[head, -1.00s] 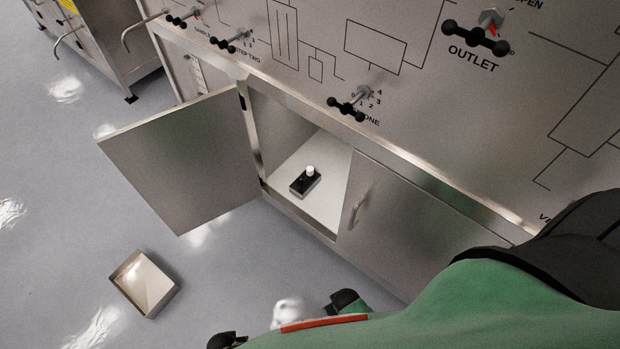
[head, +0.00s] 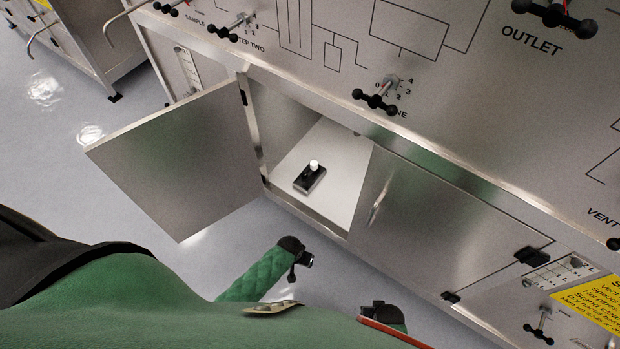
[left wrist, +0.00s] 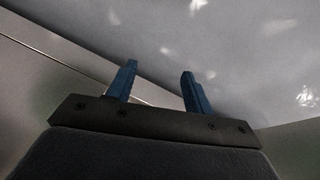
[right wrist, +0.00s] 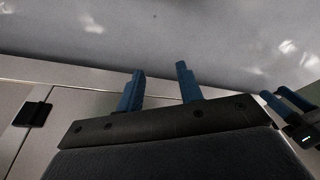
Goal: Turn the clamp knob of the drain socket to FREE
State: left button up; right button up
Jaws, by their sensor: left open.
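I cannot clearly make out a drain socket or a clamp knob with a FREE mark. A small fitting with a dark handle (head: 541,328) sits on the panel at the lower right of the head view; its lettering is unreadable. A black block with a white knob (head: 313,164) lies inside the open cabinet. My left gripper (head: 302,267) is in front of the cabinet opening, apart from it; its blue fingers (left wrist: 157,85) stand open and empty. My right gripper (head: 390,312) is farther right, below the closed door; its fingers (right wrist: 160,85) are apart and empty.
The open cabinet door (head: 175,160) sticks out to the left over clear floor. A closed door (head: 430,220) stands to the right. A yellow sign (head: 595,305) is at the lower right. Valve handles such as the OUTLET one (head: 555,15) project from the panel above.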

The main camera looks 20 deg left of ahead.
pick_arm(q)
jog(key=w+d+b, duration=0.2)
jog(key=w+b, duration=0.1)
jog(key=w, duration=0.8)
notch_tip(320, 180, up, 6)
jog(key=n+g+y+b, duration=0.2)
jog(key=n+b, duration=0.4)
jog(key=b, duration=0.5)
send_over(305, 176)
jog(key=shift+r, duration=0.15)
jog(key=shift+a, duration=0.1)
jog(key=shift+f, duration=0.4)
jog(key=shift+f+b, duration=0.4)
jog(key=shift+f, duration=2.95)
pick_arm(e)
jog(key=w+a+r+t+y, duration=0.2)
jog(key=w+a+r+t, duration=0.1)
jog(key=a, duration=0.6)
jog(key=shift+w+a+r+y, duration=0.3)
jog(key=shift+w+r+y, duration=0.15)
jog(key=shift+r, duration=0.2)
